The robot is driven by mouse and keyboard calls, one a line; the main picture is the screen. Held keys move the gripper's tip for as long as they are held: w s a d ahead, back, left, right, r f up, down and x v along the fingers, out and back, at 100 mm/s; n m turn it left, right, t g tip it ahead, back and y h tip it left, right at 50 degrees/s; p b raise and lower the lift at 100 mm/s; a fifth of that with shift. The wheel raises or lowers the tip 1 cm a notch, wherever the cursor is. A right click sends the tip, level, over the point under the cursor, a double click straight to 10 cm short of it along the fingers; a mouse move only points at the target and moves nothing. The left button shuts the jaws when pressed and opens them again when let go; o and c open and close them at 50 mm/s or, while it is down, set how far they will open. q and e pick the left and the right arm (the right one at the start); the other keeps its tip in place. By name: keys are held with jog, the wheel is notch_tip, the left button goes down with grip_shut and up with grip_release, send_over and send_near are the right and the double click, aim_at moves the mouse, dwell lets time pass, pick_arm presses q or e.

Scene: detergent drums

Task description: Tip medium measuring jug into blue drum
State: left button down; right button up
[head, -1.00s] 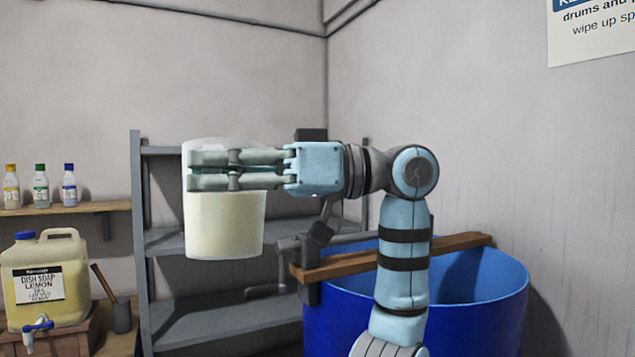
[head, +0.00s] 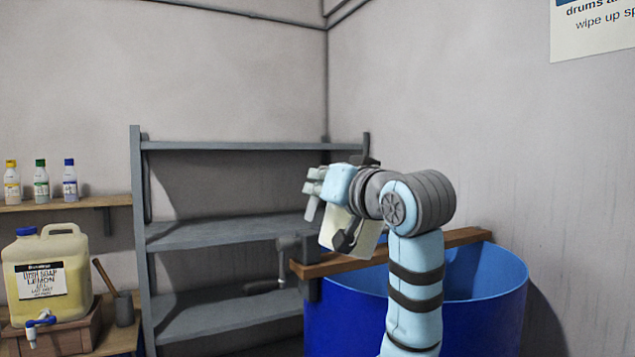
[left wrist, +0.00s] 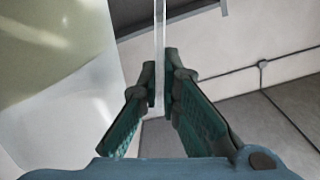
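The measuring jug (head: 368,240), translucent with a cream content, is tilted in the head view, partly hidden behind my left gripper and wrist. My left gripper (head: 312,192) is at the jug. In the left wrist view its fingers (left wrist: 165,85) close on a thin clear upright strip, seemingly the jug's handle. The jug's wall (left wrist: 55,60) fills the left of that view, with yellowish content showing. The blue drum (head: 415,315) stands at lower right, its rim below and behind the jug in the picture. I cannot see any stream. My right gripper is out of view.
A wooden plank (head: 455,239) lies across the drum's rim, with a grey clamp (head: 310,288) at its left end. An empty grey shelf rack (head: 225,232) stands behind. A dish soap canister (head: 45,275) and small bottles (head: 40,182) are at left.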

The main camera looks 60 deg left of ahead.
pick_arm(q)
jog(key=shift+w+d+f+m+p, duration=0.1)
jog(key=shift+w+f+m+p, duration=0.2)
jog(key=shift+w+m+p, duration=0.25)
jog(key=shift+w+f+m+p, duration=0.25)
jog(key=shift+w+m+p, duration=0.05)
jog(key=shift+w+m, duration=0.3)
jog(key=shift+w+d+f+m+p, duration=0.1)
jog(key=shift+w+f+m+p, duration=0.2)
jog(key=shift+w+m+p, duration=0.25)
jog(key=shift+a+f+b, duration=0.1)
jog(key=shift+b, duration=0.2)
